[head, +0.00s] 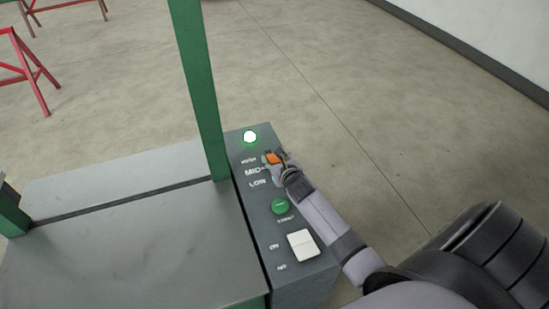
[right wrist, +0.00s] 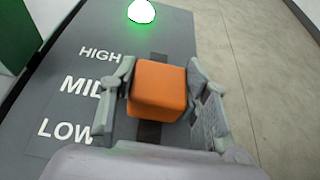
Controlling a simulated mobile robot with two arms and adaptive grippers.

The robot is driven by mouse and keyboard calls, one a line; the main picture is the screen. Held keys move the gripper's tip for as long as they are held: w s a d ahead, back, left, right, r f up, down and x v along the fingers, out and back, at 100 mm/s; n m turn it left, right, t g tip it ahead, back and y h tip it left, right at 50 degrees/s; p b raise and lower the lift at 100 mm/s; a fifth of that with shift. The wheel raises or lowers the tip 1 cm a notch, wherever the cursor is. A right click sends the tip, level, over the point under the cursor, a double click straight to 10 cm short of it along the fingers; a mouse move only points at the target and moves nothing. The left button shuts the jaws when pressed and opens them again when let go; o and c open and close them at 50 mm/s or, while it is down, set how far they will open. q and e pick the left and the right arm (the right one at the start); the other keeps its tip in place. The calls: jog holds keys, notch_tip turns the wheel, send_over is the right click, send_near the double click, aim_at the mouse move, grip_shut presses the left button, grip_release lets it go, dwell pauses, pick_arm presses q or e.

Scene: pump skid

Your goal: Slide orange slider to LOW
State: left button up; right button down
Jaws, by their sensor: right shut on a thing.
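The orange slider (right wrist: 158,88) sits on a dark slot in the grey control panel, beside the printed labels HIGH, MID and LOW. In the right wrist view its block is level with about MID, between HIGH and LOW. My right gripper (right wrist: 160,98) has a finger on each side of the slider and is shut on it. In the head view the right gripper (head: 279,167) covers part of the slider (head: 273,158). The LOW label (head: 258,183) is nearer to me than MID. My left gripper is in neither view.
A lit green-white lamp (head: 250,137) is at the panel's far end. A green button (head: 280,206) and a white rocker switch (head: 303,244) are nearer. A green post (head: 200,90) rises left of the panel. Floor to the right is open.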

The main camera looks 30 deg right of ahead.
jog(key=s+p, duration=0.1)
jog(key=s, duration=0.1)
jog(key=s+a+p, duration=0.1)
jog(key=s, duration=0.1)
jog(key=shift+s, duration=0.4)
jog(key=shift+s+a, duration=0.1)
jog(key=shift+f, duration=0.15)
jog(key=c, duration=1.3)
grip_release()
jog(key=o, duration=0.4)
jog(key=shift+s, duration=0.1)
jog(key=v, duration=1.2)
